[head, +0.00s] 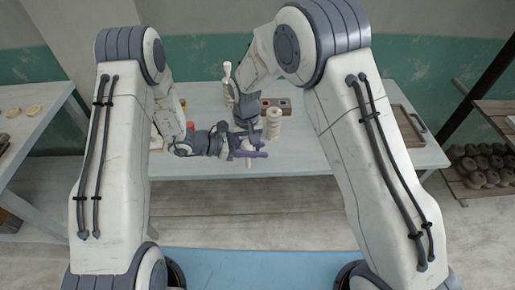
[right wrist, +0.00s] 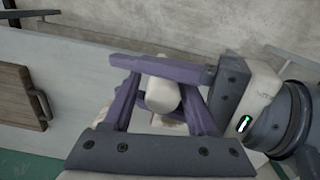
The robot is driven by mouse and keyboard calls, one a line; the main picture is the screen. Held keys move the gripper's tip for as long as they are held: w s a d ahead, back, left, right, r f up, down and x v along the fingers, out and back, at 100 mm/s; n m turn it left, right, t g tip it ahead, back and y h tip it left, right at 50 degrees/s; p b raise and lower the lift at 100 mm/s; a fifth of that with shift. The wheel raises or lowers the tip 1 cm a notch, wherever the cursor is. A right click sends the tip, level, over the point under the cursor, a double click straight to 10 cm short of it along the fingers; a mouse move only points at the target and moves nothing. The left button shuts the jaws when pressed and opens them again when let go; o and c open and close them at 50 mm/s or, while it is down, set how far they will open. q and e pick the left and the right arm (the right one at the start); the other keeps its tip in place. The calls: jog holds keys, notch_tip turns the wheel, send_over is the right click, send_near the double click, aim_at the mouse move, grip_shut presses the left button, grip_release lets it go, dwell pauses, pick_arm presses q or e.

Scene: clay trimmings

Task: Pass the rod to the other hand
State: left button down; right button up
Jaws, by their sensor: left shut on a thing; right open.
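The rod (right wrist: 162,94) is pale cream and shows end-on in the right wrist view. In the head view only a small pale piece of it (head: 248,162) shows around the purple fingers. My left gripper (head: 250,154) comes in from the left and is shut on the rod, holding it above the table's front part. My right gripper (right wrist: 160,103) is open, with one purple finger on each side of the rod, apparently not closed on it. In the head view the fingers overlap, so contact is hard to tell.
On the pale table (head: 340,150) stand a ribbed cream stack (head: 273,124) close right of the grippers, a pale upright piece (head: 228,78), a compartmented box (head: 277,103) and a wooden tray (head: 409,126). The table between stack and tray is clear.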

jog(key=shift+a, duration=0.15)
notch_tip(320, 180, up, 11)
jog(key=shift+r, duration=0.65)
jog(key=s+d+r+n, duration=0.1)
jog(key=s+d, duration=0.2)
jog(key=s, duration=0.6)
jog(key=s+d+r+n, duration=0.1)
jog(key=s+d+n, duration=0.1)
jog(key=s, duration=0.6)
jog(key=s+d+r+n+y, duration=0.1)
jog(key=s+d, duration=0.3)
jog(key=s, duration=0.5)
jog(key=shift+s+r+n, duration=0.2)
jog(key=shift+s+n, duration=0.15)
jog(key=shift+n, duration=0.15)
jog(key=shift+d, duration=0.1)
